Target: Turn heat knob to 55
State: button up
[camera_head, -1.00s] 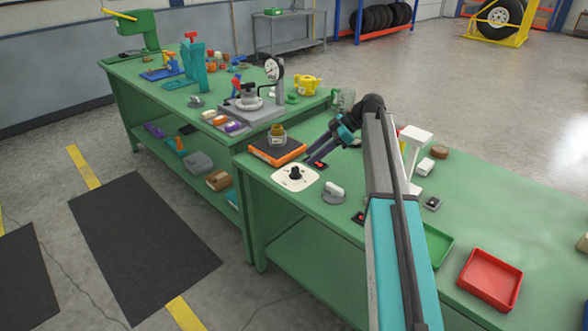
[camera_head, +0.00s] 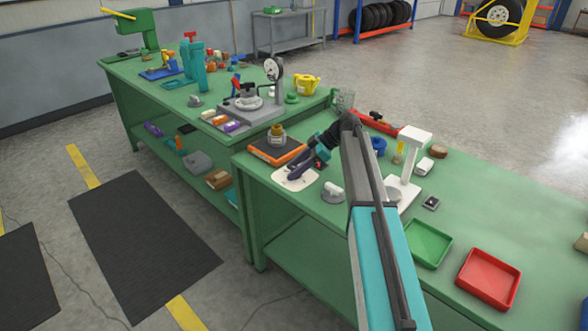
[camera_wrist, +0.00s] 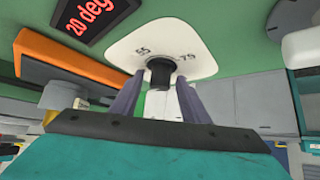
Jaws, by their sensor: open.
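In the head view the plate (camera_head: 288,183) is partly covered by my gripper (camera_head: 298,170), and the knob is hidden. In the wrist view my gripper (camera_wrist: 161,82) is open, with one finger on each side of the knob; whether they touch it I cannot tell. A black display (camera_wrist: 95,16) beside the plate reads 20 deg in red.
An orange and black heater box (camera_head: 276,151) with a small brass-coloured pot (camera_head: 276,134) stands close behind the plate. A white-topped grey knob (camera_head: 333,191) is to its right. Green (camera_head: 429,243) and red (camera_head: 489,279) trays lie at the front right.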

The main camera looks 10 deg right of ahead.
grip_shut()
jog(key=shift+s+m+t, duration=0.1)
jog(key=shift+m+t, duration=0.3)
jog(key=shift+m, duration=0.1)
jog(key=m+t+h+b, duration=0.1)
jog(key=m+t+b, duration=0.1)
jog(key=m, duration=0.1)
jog(key=shift+s, duration=0.1)
jog(key=m+t+h, duration=0.2)
jog(key=m, duration=0.2)
jog(key=shift+t, duration=0.3)
jog(key=m+t+h, duration=0.1)
jog(key=m+h, duration=0.1)
jog(key=m+t+h+p, duration=0.1)
jog(key=m, duration=0.2)
jog(key=shift+w+r+m+h, duration=0.2)
jog(key=shift+m+h, duration=0.1)
jog(key=shift+h, duration=0.1)
jog(key=shift+f+m+h+p, duration=0.15)
jog(key=shift+m+h+p, duration=0.7)
jog(key=shift+m+h, duration=0.9)
jog(key=shift+m, duration=0.45)
